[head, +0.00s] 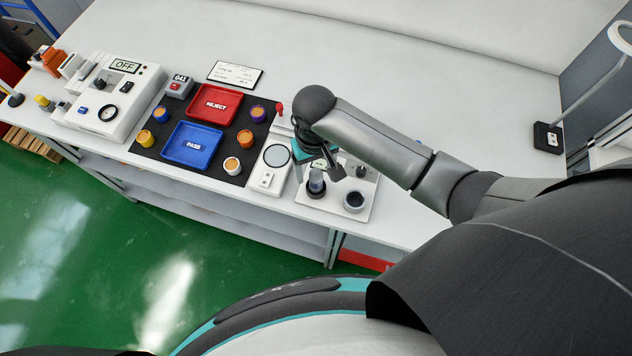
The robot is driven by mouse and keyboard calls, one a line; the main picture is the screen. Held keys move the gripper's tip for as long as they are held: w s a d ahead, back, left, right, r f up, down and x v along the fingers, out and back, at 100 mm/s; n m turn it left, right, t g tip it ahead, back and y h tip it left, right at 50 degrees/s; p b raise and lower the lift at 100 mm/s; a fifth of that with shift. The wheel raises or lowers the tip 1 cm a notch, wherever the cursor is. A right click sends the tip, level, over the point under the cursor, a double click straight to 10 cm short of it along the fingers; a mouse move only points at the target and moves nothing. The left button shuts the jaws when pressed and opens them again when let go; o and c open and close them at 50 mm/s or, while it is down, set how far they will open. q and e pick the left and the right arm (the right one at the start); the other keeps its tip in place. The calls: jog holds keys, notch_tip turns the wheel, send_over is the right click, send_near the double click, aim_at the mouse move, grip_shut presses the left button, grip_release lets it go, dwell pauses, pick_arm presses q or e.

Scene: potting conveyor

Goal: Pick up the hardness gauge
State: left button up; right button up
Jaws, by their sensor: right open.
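My right gripper (320,170) hangs above a white base plate (337,207) on the bench, its jaws open and pointing down. A small dark grey upright cylinder (316,184) stands on this plate directly under or between the fingers; it looks like the hardness gauge, but the gripper partly hides it. I cannot tell whether the fingers touch it. A round dark cup or socket (353,201) sits on the same plate to its right, and a black knob (361,172) is behind. My left gripper is not in view.
Left of the plate is a white device with a round disc (277,155). Beyond it, a black mat (208,171) holds a red REJECT tray (214,104), a blue PASS tray (192,145) and several small pots. A white OFF machine (107,103) stands farther left. The bench's right side is mostly clear.

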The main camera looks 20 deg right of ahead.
notch_tip(320, 180, down, 4)
jog(key=shift+s+f+b, duration=0.15)
jog(key=shift+f+b, duration=0.1)
jog(key=shift+b, duration=0.05)
grip_shut()
dwell(0.5)
